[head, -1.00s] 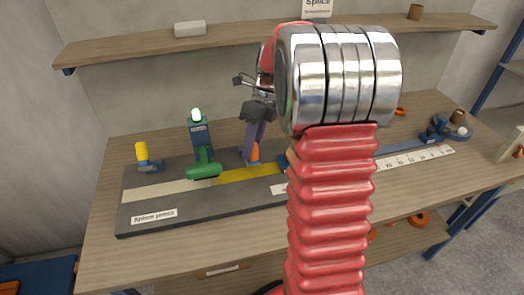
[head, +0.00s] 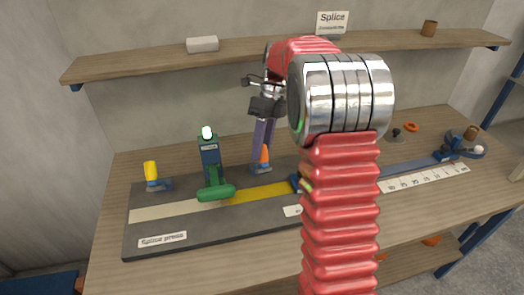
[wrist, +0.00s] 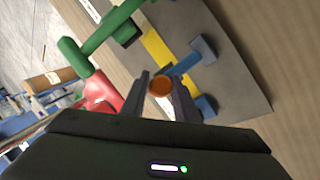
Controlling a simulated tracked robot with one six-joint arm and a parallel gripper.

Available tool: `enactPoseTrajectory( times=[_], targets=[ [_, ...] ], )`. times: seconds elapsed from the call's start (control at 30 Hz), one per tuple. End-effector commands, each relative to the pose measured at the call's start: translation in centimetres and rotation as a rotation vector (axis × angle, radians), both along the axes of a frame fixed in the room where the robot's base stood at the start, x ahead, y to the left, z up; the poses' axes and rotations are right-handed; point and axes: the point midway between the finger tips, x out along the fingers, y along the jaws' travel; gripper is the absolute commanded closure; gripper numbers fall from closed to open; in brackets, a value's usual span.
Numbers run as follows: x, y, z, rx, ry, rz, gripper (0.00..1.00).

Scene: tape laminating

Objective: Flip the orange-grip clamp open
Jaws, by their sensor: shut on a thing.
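The orange-grip clamp shows in the head view as an orange grip (head: 265,154) standing up above a small blue base (head: 261,169) at the back of the dark splice press (head: 215,226). My gripper (head: 263,145) reaches down from above with its fingers around the grip. In the wrist view my gripper (wrist: 163,88) is shut on the round, orange-brown grip end (wrist: 160,86), seen end-on between the fingertips. Blue clamp parts (wrist: 186,66) lie just beyond it, beside the yellow strip (wrist: 158,48). The fingers partly hide the grip.
A yellow-grip clamp (head: 151,171) is further left. My arm hides the middle of the bench. A shelf (head: 230,61) runs along the wall behind.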

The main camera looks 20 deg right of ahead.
Motion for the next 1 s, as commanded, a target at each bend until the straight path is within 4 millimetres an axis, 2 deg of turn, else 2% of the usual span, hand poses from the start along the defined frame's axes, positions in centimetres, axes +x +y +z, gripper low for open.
enactPoseTrajectory(
  times=[0.03,0.47,0.5,0.7,1.0],
  targets=[
    [0.3,-0.47,-0.32,-0.011,-0.009,-0.002,1.0],
    [0.27,-0.47,-0.35,-0.01,-0.007,-0.003,1.0],
    [0.29,-0.48,-0.36,-0.01,-0.008,-0.003,0.71],
    [0.23,-0.42,-0.28,-0.007,-0.007,-0.004,0.57],
    [0.19,-0.34,0.01,-0.004,-0.007,-0.005,0.57]
  ],
)
